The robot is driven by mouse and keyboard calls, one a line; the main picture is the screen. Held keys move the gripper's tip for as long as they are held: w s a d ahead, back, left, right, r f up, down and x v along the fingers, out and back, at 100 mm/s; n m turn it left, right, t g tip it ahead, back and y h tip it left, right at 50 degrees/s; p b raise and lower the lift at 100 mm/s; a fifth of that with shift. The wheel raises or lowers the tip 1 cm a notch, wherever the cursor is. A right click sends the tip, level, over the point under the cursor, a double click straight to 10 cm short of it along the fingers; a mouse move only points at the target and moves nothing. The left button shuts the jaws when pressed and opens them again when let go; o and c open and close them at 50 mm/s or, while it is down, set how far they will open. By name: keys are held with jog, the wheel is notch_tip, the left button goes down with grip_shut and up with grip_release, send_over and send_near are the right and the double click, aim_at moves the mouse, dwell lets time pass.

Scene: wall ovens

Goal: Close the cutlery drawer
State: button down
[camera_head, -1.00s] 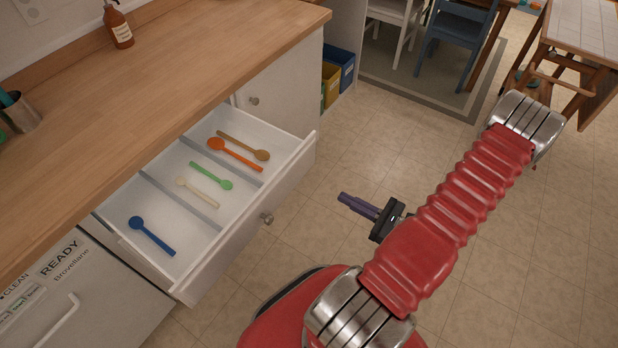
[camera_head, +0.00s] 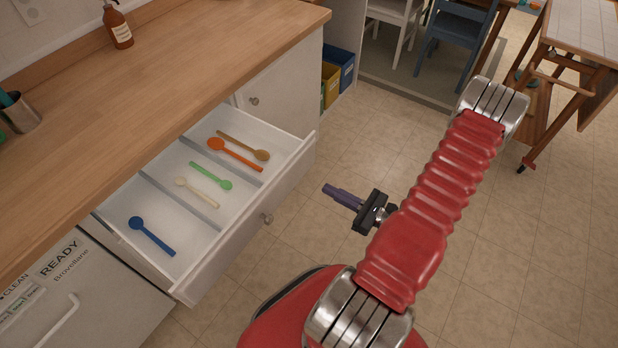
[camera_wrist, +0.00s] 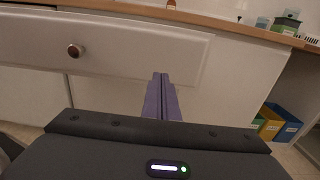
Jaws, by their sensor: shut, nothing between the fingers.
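The cutlery drawer (camera_head: 236,236) is white and stands pulled out from under the wooden counter in the head view. It holds several spoons, among them an orange spoon (camera_head: 234,153) and a blue spoon (camera_head: 152,236). Its front has a round metal knob (camera_head: 267,218), which also shows at the upper left in the wrist view (camera_wrist: 76,51). My gripper (camera_head: 328,190) is shut and empty, with purple fingers. It is in front of the drawer, to the right of the knob, apart from the drawer front. In the wrist view the fingertips overlap the drawer front's lower right part.
The wooden counter (camera_head: 150,110) runs above the drawer, with a soap bottle (camera_head: 118,27) on it. A dishwasher-like front (camera_head: 75,290) is at lower left. Blue and yellow bins (camera_head: 338,70) stand beyond the cabinet. The tiled floor before the drawer is clear.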

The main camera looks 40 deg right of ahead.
aim_at(299, 173)
jog(key=shift+x, duration=4.25)
jog(key=shift+w, duration=0.1)
jog(key=shift+w, duration=0.1)
